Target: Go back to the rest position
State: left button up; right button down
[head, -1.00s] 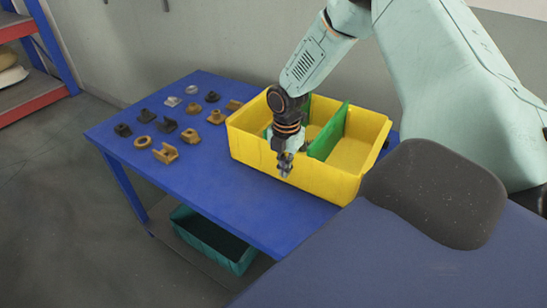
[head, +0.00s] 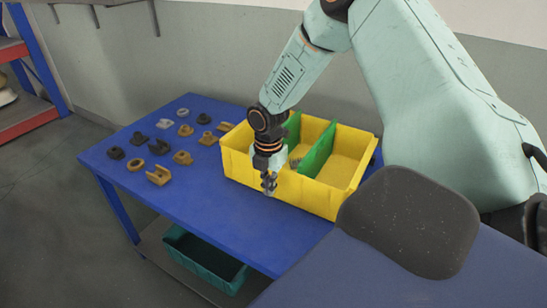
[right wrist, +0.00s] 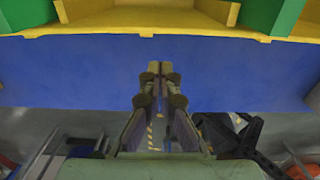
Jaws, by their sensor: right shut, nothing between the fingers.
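My right gripper (head: 269,187) is shut and empty. In the head view it hangs in front of the near wall of the yellow bin (head: 320,198), fingers pointing down. In the right wrist view the fingertips of my right gripper (right wrist: 160,72) are together over the blue table (right wrist: 60,72), with the edge of the yellow bin (right wrist: 110,22) along the top. My left gripper is not in view.
Green dividers (head: 318,150) split the yellow bin. Several dark, grey and ochre parts, among them an ochre bracket (head: 158,176), lie on the left of the blue table (head: 215,215). A teal crate (head: 205,260) sits below. The table's front is clear.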

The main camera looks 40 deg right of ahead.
notch_tip(320, 180, up, 7)
jog(key=p, duration=0.1)
jog(key=shift+d, duration=0.15)
